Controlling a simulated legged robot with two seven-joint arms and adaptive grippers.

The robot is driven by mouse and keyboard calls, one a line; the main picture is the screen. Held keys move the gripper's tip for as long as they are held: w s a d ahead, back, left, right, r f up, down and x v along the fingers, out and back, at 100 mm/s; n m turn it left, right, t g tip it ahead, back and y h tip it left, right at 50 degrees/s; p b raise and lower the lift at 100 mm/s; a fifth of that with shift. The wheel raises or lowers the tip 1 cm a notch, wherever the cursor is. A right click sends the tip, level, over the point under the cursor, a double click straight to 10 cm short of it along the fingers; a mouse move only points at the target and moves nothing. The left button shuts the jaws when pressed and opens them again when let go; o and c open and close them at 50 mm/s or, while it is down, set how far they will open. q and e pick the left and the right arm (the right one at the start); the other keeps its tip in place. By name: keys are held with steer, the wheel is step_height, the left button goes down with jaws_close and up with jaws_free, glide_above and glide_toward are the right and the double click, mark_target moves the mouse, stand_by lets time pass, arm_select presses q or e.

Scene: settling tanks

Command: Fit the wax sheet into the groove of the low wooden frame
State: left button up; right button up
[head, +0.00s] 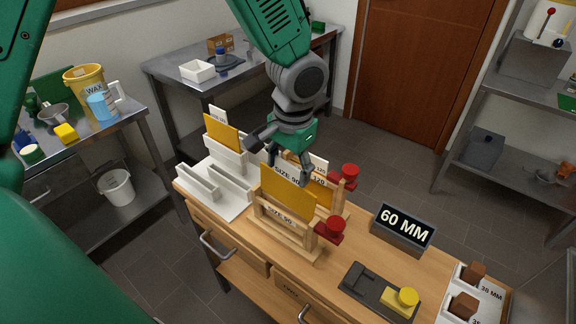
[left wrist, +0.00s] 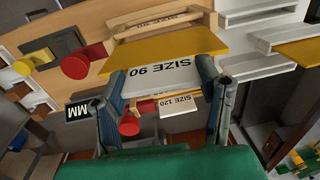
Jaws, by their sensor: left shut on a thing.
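The yellow wax sheet (head: 287,193) has a white tab marked SIZE 90 (head: 287,173). My left gripper (head: 288,172) is shut on this tab, and the tab lies between its fingers in the left wrist view (left wrist: 160,78). The sheet stands roughly upright at the low wooden frame (head: 290,236), which bears a SIZE 90 label. The sheet's lower edge is close to the frame's top; I cannot tell whether it sits in the groove. The frame also shows beyond the sheet in the left wrist view (left wrist: 165,22). My right gripper is out of view.
A second wooden frame with a SIZE 120 sheet (head: 323,192) stands close behind. Red knobs (head: 330,229) stick out at the right. A white rack (head: 212,190) stands left. A 60 MM sign (head: 403,228) and a dark tray (head: 365,290) with a yellow piece are right.

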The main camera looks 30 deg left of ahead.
arm_select(q)
steer(key=shift+w+a+f, duration=0.1)
steer(key=shift+a+f, duration=0.05)
steer(key=shift+a, duration=0.3)
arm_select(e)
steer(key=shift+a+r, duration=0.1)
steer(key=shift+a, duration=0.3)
arm_select(q)
steer(key=shift+d, duration=0.1)
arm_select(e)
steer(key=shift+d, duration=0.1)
arm_select(q)
steer(key=shift+d, duration=0.1)
steer(key=shift+s+h+p, duration=0.2)
steer(key=shift+h+p, duration=0.1)
steer(key=shift+p, duration=0.15)
steer(key=shift+s+a, duration=0.1)
steer(key=shift+a, duration=0.15)
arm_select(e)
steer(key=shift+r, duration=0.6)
arm_select(q)
steer(key=shift+d, duration=0.2)
